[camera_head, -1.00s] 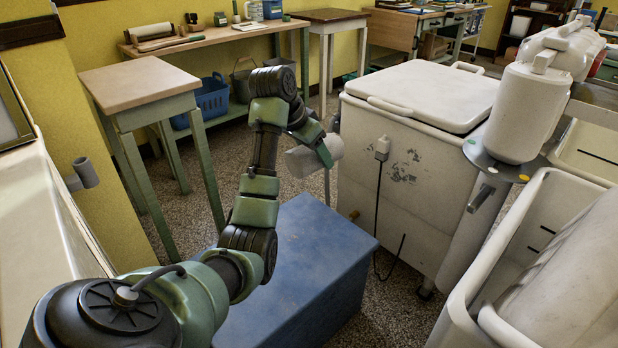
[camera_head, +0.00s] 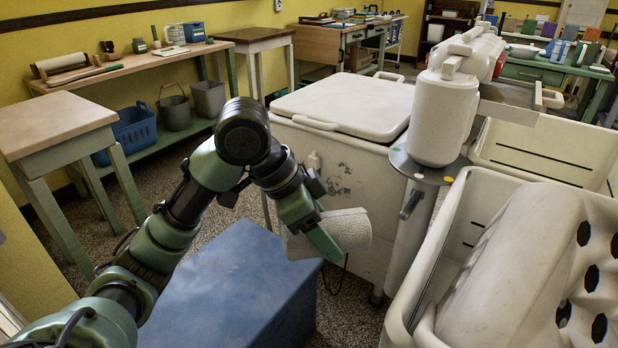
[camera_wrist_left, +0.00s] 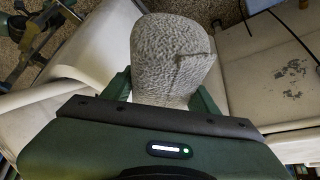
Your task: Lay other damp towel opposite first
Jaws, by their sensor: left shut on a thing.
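A rolled, pale grey-white textured towel (camera_head: 348,230) is held in my left gripper (camera_head: 318,238), above the gap between the blue bench and the white lidded washer. In the left wrist view the towel (camera_wrist_left: 172,58) sits upright between the two green fingers (camera_wrist_left: 165,92), which are shut on it. A white open tub (camera_head: 425,262) stands right of the gripper, with a white rounded drum (camera_head: 510,262) with black holes inside. I cannot make out another towel. My right gripper is not in view.
The white washer (camera_head: 350,105) with its lid down stands behind the gripper. A white wringer head (camera_head: 442,118) on a round plate stands between it and the tub. The blue bench (camera_head: 240,285) is below my arm. A wooden table (camera_head: 55,120) is at left.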

